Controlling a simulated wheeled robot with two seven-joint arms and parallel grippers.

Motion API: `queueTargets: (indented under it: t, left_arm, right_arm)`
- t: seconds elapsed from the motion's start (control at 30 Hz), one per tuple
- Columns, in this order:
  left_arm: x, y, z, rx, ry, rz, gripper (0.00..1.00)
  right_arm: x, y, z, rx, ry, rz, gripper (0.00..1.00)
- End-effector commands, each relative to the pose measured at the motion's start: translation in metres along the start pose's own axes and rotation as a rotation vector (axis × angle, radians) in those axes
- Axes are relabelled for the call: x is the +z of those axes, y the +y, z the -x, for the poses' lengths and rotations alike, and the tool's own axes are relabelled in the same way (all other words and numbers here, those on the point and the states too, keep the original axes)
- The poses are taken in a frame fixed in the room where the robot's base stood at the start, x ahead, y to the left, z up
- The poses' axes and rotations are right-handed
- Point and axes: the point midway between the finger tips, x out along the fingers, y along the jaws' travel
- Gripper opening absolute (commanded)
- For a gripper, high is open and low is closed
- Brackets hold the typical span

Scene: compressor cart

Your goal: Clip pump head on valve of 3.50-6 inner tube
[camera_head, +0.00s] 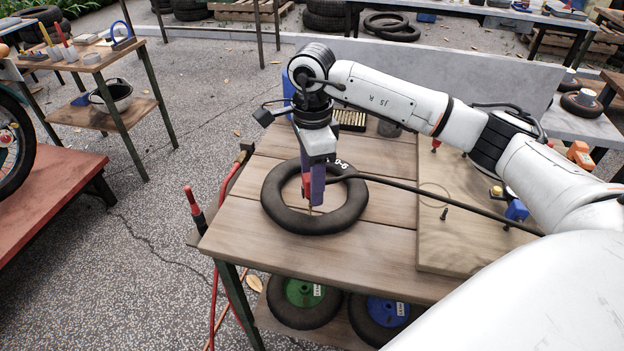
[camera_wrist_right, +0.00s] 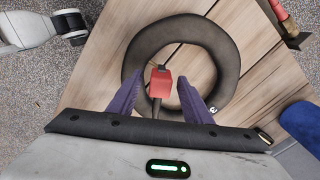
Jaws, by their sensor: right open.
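The black inner tube (camera_head: 345,215), with white marking partly legible as "0-6", lies flat on the wooden cart top; it also shows in the right wrist view (camera_wrist_right: 227,60). My right gripper (camera_head: 313,203) points down over the tube's opening, with purple fingers. In the right wrist view its fingers (camera_wrist_right: 158,75) stand apart. The red pump head (camera_wrist_right: 161,82) shows between them, with gaps on both sides, its black hose running back toward the wrist. The pump head (camera_head: 306,184) is partly hidden by a finger in the head view. I cannot make out the valve. My left gripper is not in view.
A black hose (camera_head: 445,196) crosses the cart top (camera_head: 270,250) toward the right. A plywood board (camera_head: 455,255) with small parts lies at right. A red-handled tool (camera_head: 194,207) and red hose hang at the left edge. Wheels (camera_head: 303,300) sit on the shelf below.

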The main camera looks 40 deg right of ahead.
Motion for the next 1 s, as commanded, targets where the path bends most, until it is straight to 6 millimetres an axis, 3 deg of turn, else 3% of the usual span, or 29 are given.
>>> queueTargets:
  t: [0.1, 0.4, 0.6, 1.0]
  left_arm:
    - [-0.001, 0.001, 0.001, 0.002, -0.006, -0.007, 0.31]
    - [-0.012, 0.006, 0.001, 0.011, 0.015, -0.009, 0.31]
    - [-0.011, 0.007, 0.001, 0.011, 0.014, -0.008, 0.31]
    - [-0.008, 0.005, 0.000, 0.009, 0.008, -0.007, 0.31]
  right_arm:
    - [0.000, 0.000, 0.002, -0.001, 0.000, 0.000, 0.45]
    - [0.001, -0.001, 0.064, -0.005, -0.002, 0.000, 0.45]
    - [0.000, -0.001, 0.094, -0.002, -0.002, 0.000, 0.45]
    - [0.000, 0.000, 0.103, 0.000, 0.000, 0.000, 0.45]
